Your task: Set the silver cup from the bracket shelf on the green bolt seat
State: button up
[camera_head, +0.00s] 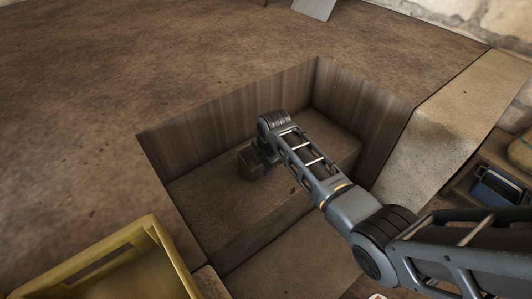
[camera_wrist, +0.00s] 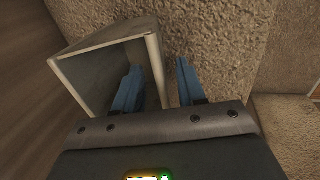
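A grey, square, open-topped container (camera_wrist: 98,44), which looks like the silver cup, lies at the upper left of the wrist view, with its mouth toward my gripper. My gripper (camera_wrist: 157,86) has two blue fingers spread apart. One finger reaches into the mouth and the other is outside, so the right wall lies between them. A gap shows between that wall and the outer finger. In the head view a small dark boxy shape (camera_head: 250,164), probably this cup, sits by my arm's end in the recess. My fingertips are hidden there. I cannot make out the green bolt seat.
My arm reaches into a deep rectangular recess with steep brown walls (camera_head: 205,140) and a stepped floor. A yellow crate (camera_head: 165,262) stands at the lower left. A blue object (camera_head: 500,187) lies in a compartment at right. The brown top (camera_head: 150,60) behind is mostly clear.

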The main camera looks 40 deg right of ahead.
jog(key=p+v, duration=0.2)
jog(key=v, duration=0.8)
jog(key=shift+r, duration=0.25)
jog(key=s+a+f+m+t, duration=0.2)
jog(key=s+a+f+m, duration=0.15)
jog(key=s+a, duration=0.4)
jog(key=s+a+f+m+t, duration=0.35)
jog(key=s+a, duration=0.25)
jog(key=s, duration=0.2)
jog(key=s+r+m+t, duration=0.1)
jog(key=s+r+m, duration=0.2)
jog(key=s, duration=0.6)
jog(key=s+a+r+m+t, duration=0.1)
jog(key=s+r+m+t, duration=0.1)
jog(key=s+r+m, duration=0.2)
jog(key=v, duration=0.6)
jog(key=s+r+m+t, duration=0.1)
jog(key=s+r, duration=0.2)
jog(key=r, duration=0.2)
jog(key=s+d+r+m+t, duration=0.1)
jog(key=s+r, duration=0.2)
jog(key=r, duration=0.2)
jog(key=s+r+m+t, duration=0.1)
jog(key=s+r+m, duration=0.1)
jog(key=r, duration=0.3)
jog(key=shift+s+d+r+t, duration=0.15)
jog(key=shift+s+d+t, duration=0.2)
jog(key=shift+s, duration=0.1)
jog(key=shift+c, duration=0.5)
